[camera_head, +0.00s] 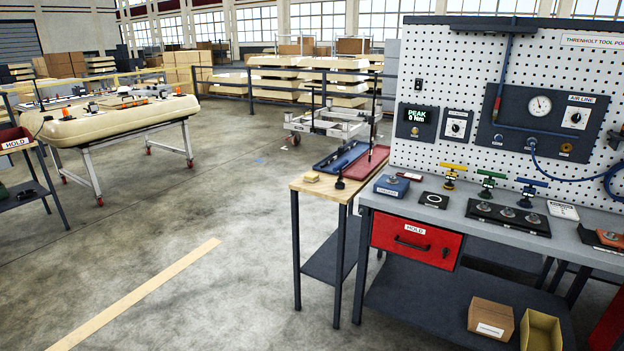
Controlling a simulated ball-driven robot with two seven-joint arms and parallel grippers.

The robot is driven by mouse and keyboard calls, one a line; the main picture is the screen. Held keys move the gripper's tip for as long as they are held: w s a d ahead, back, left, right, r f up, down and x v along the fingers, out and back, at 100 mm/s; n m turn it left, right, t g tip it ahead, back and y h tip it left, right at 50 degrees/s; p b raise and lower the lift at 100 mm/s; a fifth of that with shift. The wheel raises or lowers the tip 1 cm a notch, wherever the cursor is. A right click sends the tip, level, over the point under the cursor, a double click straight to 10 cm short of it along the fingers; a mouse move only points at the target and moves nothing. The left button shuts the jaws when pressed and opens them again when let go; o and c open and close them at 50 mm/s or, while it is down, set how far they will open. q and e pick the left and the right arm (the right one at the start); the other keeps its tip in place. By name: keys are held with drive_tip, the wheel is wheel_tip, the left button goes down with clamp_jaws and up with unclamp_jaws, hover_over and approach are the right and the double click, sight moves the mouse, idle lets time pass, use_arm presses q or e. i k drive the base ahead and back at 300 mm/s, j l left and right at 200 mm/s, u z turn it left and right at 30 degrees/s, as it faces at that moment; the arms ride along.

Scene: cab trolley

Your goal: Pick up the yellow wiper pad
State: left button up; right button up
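A small pale yellow pad (311,177) lies flat at the near left corner of a wooden-topped side table (325,188). It looks like the wiper pad, but it is too small in view to be certain. Nothing covers it. A small dark upright object (340,183) stands to its right, apart from it. Neither of my grippers shows in the head view.
Blue (342,158) and red (367,160) trays lie behind the pad. The grey workbench (470,205) adjoins on the right, with colored T-handled tools and a pegboard (590,85). A cream panel on a wheeled trolley (120,118) stands left. Open floor lies between.

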sight(311, 177)
drive_tip(key=u, duration=4.25)
drive_tip(key=z, duration=4.25)
drive_tip(key=i+u, duration=0.2)
drive_tip(key=u, duration=0.4)
drive_tip(key=i+l+u, duration=0.2)
drive_tip(key=i+l, duration=0.15)
drive_tip(key=i+l+u, duration=0.2)
drive_tip(key=i+l, duration=0.15)
drive_tip(key=i+l+u, duration=0.15)
drive_tip(key=i+l, duration=0.15)
drive_tip(key=l, duration=0.25)
